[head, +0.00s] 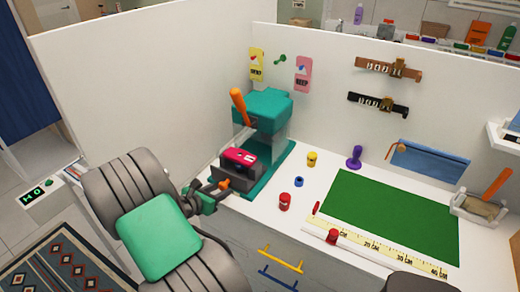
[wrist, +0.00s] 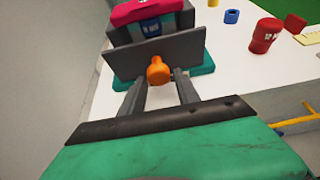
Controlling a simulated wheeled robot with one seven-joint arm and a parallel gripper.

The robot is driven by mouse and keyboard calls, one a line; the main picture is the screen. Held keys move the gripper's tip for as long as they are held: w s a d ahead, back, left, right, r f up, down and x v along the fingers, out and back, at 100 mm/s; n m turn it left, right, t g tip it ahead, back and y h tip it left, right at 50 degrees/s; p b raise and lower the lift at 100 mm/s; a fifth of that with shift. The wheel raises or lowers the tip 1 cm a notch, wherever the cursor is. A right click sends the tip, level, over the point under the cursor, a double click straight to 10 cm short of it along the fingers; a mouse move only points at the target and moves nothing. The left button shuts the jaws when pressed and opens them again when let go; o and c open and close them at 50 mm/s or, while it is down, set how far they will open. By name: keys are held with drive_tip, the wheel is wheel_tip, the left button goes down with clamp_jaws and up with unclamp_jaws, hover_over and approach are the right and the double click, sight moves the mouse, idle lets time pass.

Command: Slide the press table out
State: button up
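The teal press (head: 264,108) stands on its teal base at the left end of the white counter, with an orange lever (head: 238,105) raised. Its dark grey press table (head: 236,172) carries a crimson block and has an orange knob (head: 224,184) on its front. In the wrist view the table's grey front plate (wrist: 180,52) stands upright, with the knob (wrist: 158,70) facing me. My gripper (head: 213,190) is at the knob. In the wrist view its two fingers (wrist: 160,84) stand on either side of the knob, with gaps showing between; it looks open.
A red weight (head: 284,201), a blue ring (head: 299,181), a yellow piece (head: 312,159) and a purple stamp (head: 354,157) stand right of the press. A green mat (head: 395,215) lies farther right. Drawers with yellow and blue handles are below the counter. A white partition rises behind.

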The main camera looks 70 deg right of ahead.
drive_tip(key=shift+o, duration=0.4)
drive_tip(key=shift+o, duration=0.8)
drive_tip(key=shift+w+a+p, duration=0.1)
drive_tip(key=shift+a+p, duration=0.3)
drive_tip(key=shift+a, duration=0.2)
drive_tip(key=shift+o, duration=0.2)
drive_tip(key=shift+o, duration=0.8)
drive_tip(key=shift+a, duration=0.1)
